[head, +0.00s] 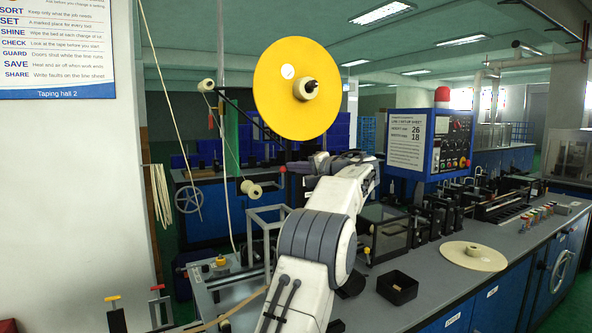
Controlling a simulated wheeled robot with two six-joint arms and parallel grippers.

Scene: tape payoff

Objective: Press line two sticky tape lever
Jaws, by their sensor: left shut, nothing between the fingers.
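My left arm rises from the bottom middle and bends left at its wrist. My left gripper (297,168) is at the far end, shut and empty, below the large yellow disc (283,75) on its spindle. A small red knob (283,169) shows right by the fingertips; I cannot tell whether they touch it. Whether this knob belongs to the sticky tape lever is not clear. Two upright handles, one yellow-topped (113,299) and one red-topped (157,289), stand at the lower left, away from the gripper. My right gripper is not in view.
A blue control box (406,180) with a set-up sheet and red lamp stands right of my arm. The grey bench (430,290) carries a black tray (397,287), a pale disc (473,256) and several small machines. A white pillar (75,190) stands left.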

